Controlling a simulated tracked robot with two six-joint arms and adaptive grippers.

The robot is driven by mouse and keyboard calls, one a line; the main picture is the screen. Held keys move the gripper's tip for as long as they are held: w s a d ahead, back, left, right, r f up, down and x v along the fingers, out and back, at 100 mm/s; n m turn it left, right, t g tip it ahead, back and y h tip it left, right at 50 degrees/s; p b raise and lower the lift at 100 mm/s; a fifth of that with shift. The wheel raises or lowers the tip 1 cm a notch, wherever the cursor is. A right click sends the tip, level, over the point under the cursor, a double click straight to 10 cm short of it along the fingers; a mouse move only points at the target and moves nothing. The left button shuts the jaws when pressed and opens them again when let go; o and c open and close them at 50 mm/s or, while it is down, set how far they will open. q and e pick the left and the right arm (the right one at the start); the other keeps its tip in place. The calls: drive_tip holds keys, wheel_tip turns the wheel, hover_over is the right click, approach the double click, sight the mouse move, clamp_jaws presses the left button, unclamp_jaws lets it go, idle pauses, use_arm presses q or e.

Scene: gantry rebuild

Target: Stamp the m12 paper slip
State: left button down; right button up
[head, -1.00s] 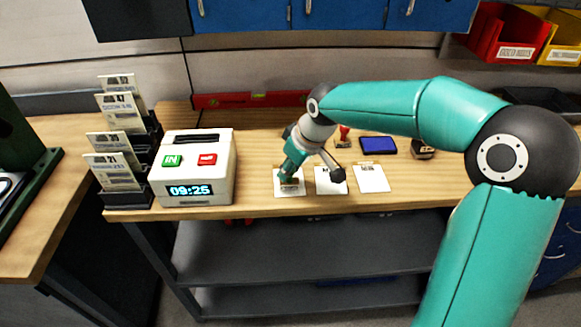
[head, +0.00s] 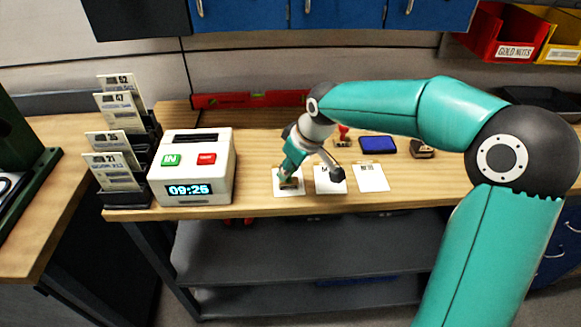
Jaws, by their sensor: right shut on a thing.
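Three white paper slips lie in a row at the bench's front: a left slip (head: 282,190), a middle slip (head: 328,187) and a right slip (head: 372,179). The middle one shows part of a letter like an M; the full labels cannot be read. My right gripper (head: 290,178) points down over the left slip, shut on a small brownish stamp-like thing (head: 290,184) at or just above the paper. My fingers hide most of it and the slip's print. A red-handled stamp (head: 343,132) stands behind, beside a blue ink pad (head: 378,145). My left gripper is out of view.
A white time clock (head: 194,168) reading 09:25 stands left of the slips. A card rack (head: 126,200) stands at its left. A dark and brown stamp (head: 422,149) sits right of the pad. A red level (head: 240,100) lies at the back.

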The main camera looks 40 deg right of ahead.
drive_tip(key=shift+f, duration=0.1)
drive_tip(key=shift+r+p, duration=2.65)
drive_tip(key=shift+r, duration=0.95)
drive_tip(key=shift+f, duration=0.1)
